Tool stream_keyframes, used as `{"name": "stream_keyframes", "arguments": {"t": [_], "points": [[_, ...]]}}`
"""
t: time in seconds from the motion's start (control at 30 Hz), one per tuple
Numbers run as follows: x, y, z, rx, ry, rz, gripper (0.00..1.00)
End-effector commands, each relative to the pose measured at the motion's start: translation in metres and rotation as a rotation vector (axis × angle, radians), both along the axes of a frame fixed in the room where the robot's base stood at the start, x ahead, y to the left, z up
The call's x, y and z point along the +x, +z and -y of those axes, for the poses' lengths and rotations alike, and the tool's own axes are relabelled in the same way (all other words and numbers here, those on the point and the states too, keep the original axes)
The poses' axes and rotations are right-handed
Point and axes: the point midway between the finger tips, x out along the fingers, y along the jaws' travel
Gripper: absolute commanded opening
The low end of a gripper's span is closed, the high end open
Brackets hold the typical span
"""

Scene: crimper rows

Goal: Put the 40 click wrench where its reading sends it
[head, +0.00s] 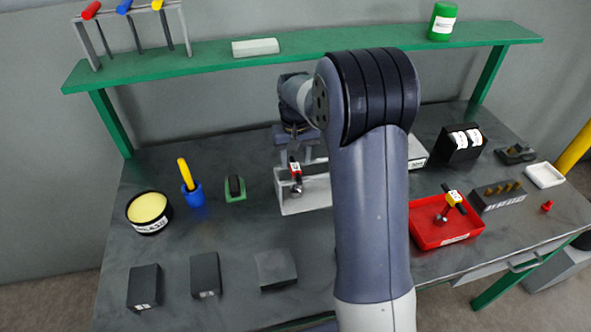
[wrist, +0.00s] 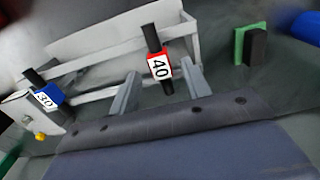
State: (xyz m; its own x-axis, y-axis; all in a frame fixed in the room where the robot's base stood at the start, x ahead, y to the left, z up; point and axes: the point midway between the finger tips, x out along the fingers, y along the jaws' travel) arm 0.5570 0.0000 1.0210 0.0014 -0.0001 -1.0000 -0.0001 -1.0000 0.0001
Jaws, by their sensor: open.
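The 40 click wrench (wrist: 158,64) has a black shaft and a red collar with a white label reading 40. It stands in a pale grey rack (wrist: 95,25) and also shows in the head view (head: 296,171), just below my gripper (head: 298,138). In the wrist view my gripper (wrist: 161,90) is open, with one finger on each side of the wrench's lower end; I cannot tell whether they touch it. A blue-collared wrench (wrist: 47,96) labelled 30 is in the rack's other end. A red tray (head: 425,240) holds a yellow-collared wrench (head: 452,198).
My arm hides the bench's middle. A black box (head: 458,155) with white labels and a dark block (head: 497,196) with brass pegs stand right. A grease tub (head: 149,212), blue cup (head: 193,196) and green-based block (head: 235,188) stand left. A green shelf (head: 300,44) spans the back.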

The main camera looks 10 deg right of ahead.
Motion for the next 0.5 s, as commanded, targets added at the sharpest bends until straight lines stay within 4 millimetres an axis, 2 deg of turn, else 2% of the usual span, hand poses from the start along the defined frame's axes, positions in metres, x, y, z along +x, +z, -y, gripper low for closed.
{"name": "stream_keyframes", "arguments": {"t": [0.2, 0.33, 0.5], "points": [[0.000, 0.045, 0.000, 0.000, 0.000, 0.004, 0.45], [0.000, 0.062, 0.000, 0.000, 0.000, 0.001, 0.45], [0.000, 0.071, 0.000, 0.000, 0.000, 0.000, 0.45]]}}
